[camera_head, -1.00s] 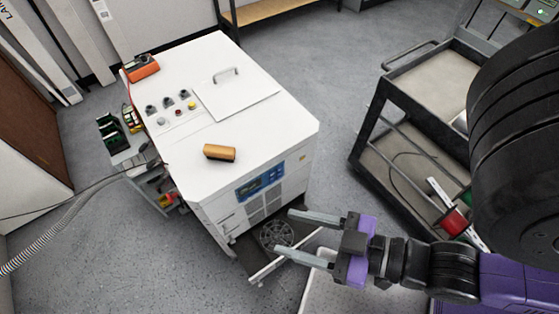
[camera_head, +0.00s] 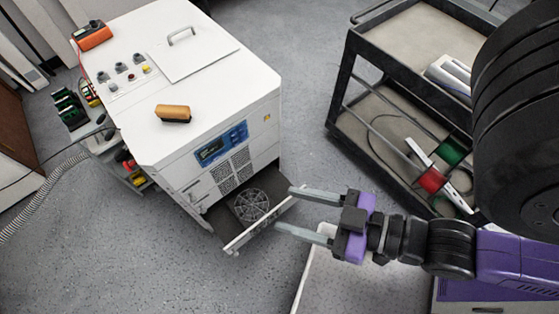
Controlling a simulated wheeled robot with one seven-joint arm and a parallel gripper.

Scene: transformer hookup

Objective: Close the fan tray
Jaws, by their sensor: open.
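The fan tray (camera_head: 258,236) sticks out from the low front of the white cabinet (camera_head: 200,85). It is pulled open, with a round fan grille (camera_head: 251,205) in its dark bed and a light front panel facing me. My gripper (camera_head: 284,211) is open and empty, with its two grey fingers pointing left. The fingertips appear close to the right end of the tray's front panel in the picture. I cannot tell whether they touch it. The back of the tray is hidden inside the cabinet.
A wood-coloured block (camera_head: 173,113) and an orange device (camera_head: 93,35) lie on the cabinet top. A dark cart (camera_head: 345,85) with red and green spools stands at the right. A pale surface (camera_head: 345,285) lies below my gripper. The floor left of the tray is clear.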

